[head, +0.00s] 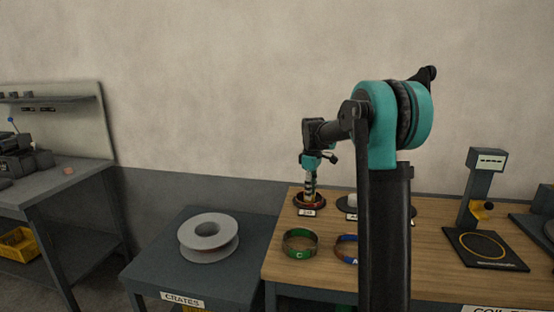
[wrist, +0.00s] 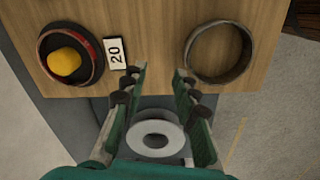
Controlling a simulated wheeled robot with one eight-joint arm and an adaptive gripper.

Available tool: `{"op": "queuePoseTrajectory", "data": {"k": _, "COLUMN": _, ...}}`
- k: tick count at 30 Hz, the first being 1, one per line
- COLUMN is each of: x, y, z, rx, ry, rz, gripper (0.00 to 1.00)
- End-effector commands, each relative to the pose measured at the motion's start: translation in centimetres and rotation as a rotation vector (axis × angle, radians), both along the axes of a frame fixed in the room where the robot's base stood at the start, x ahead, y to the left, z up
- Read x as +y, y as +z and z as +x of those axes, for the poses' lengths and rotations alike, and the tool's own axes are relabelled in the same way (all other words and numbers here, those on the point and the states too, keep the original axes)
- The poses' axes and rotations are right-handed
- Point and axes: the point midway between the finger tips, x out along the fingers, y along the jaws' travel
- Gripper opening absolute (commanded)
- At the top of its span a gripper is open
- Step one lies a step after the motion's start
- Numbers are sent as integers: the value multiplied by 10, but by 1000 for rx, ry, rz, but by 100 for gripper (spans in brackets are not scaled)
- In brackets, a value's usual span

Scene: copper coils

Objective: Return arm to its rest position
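My gripper (head: 310,188) hangs fingers-down over the back left of the wooden table in the head view. In the wrist view its two green fingers (wrist: 162,85) are apart, with nothing between them. My arm is bent, reaching left from its column. A dark, red-rimmed dish (wrist: 43,75) with a yellow lump (wrist: 65,62) in it shows in the wrist view, beside a label (wrist: 115,53) reading 20. In the head view a dark dish (head: 297,204) lies under my gripper, partly hidden by it.
A green coil (head: 287,243) and a blue coil (head: 340,245) lie near the wooden table's front. A grey spool (head: 208,229) sits on the lower crates table. A scale stand (head: 478,195) is at right. A dark ring (wrist: 190,62) shows in the wrist view. Air above the crates table is clear.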

Motion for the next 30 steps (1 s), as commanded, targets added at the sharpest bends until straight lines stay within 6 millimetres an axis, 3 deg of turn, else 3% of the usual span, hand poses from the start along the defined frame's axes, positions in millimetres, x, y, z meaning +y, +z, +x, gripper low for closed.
{"op": "queuePoseTrajectory", "data": {"k": 11, "x": -11, "y": -8, "z": -36, "rx": -40, "ry": -123, "rz": 11, "gripper": 29}}
{"op": "queuePoseTrajectory", "data": {"k": 17, "x": -20, "y": -17, "z": -70, "rx": -76, "ry": -238, "rz": 24, "gripper": 29}}
{"op": "queuePoseTrajectory", "data": {"k": 23, "x": -34, "y": -37, "z": -130, "rx": -132, "ry": -423, "rz": 53, "gripper": 29}}
{"op": "queuePoseTrajectory", "data": {"k": 30, "x": -50, "y": -80, "z": -230, "rx": -219, "ry": -723, "rz": 118, "gripper": 29}}
